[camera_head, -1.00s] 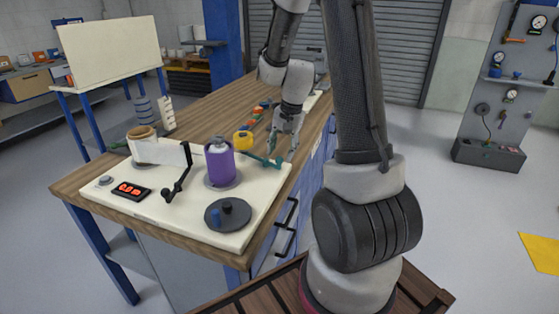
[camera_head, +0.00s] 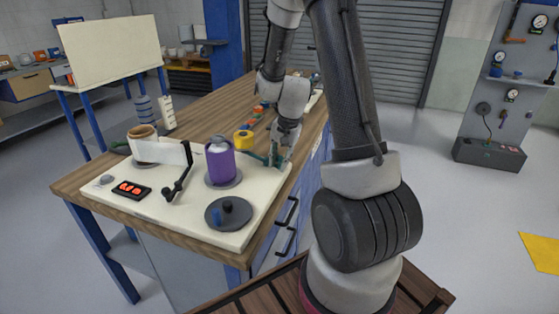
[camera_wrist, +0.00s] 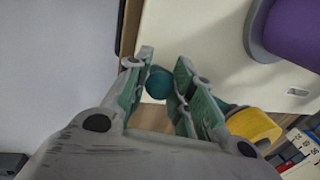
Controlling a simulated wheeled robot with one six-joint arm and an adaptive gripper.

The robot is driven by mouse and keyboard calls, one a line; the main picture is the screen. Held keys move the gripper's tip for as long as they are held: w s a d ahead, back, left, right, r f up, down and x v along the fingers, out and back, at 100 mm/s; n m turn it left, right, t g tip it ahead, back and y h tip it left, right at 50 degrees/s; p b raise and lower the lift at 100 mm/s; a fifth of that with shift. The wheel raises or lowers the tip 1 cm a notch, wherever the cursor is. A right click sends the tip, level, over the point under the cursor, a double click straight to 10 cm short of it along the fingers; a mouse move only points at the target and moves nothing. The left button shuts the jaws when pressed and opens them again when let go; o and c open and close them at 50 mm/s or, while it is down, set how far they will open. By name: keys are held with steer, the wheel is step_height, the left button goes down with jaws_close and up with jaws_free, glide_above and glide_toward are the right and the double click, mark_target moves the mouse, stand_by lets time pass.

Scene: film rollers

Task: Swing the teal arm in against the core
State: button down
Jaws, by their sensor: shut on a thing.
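The core is a purple cylinder (camera_head: 219,164) with a pale top on a grey round base; part of it also shows at the upper right of the wrist view (camera_wrist: 297,32). The teal arm (camera_head: 258,157) lies to the right of the core, its free end apart from it. My gripper (camera_head: 276,160) is at that free end, near the board's right edge. In the wrist view my green fingers (camera_wrist: 163,75) are shut on the round teal knob (camera_wrist: 158,83) of the arm. The arm's middle is mostly hidden by the right finger.
A cream board (camera_head: 150,207) carries a dark crank (camera_head: 178,180), a red-lit display (camera_head: 131,190), a dark disc (camera_head: 228,214) and a tan roll (camera_head: 142,133). A yellow part (camera_head: 243,139) stands behind the teal arm. Coloured items line the bench beyond.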

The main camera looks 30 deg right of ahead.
steer(key=shift+d, duration=0.1)
steer(key=n, duration=0.1)
steer(key=d+n, duration=0.1)
steer(key=n, duration=0.1)
steer(key=shift+w+d+g, duration=0.2)
steer(key=shift+w+g, duration=0.1)
steer(key=shift+w, duration=0.1)
steer(key=shift+w+d+n+g+y, duration=0.15)
steer(key=shift+w+d+n, duration=0.2)
steer(key=shift+n, duration=0.65)
steer(key=shift+w+d+n+g+y, duration=0.15)
steer(key=shift+w+d+n, duration=0.2)
steer(key=shift+n, duration=0.65)
steer(key=c, duration=1.2)
jaws_free()
steer(key=r, duration=0.4)
steer(key=d+r, duration=0.1)
steer(key=r, duration=0.3)
steer(key=d+r, duration=0.1)
steer(key=r, duration=0.2)
steer(key=shift+s+d+r, duration=0.1)
steer(key=shift+s+r, duration=0.25)
steer(key=shift+r, duration=0.05)
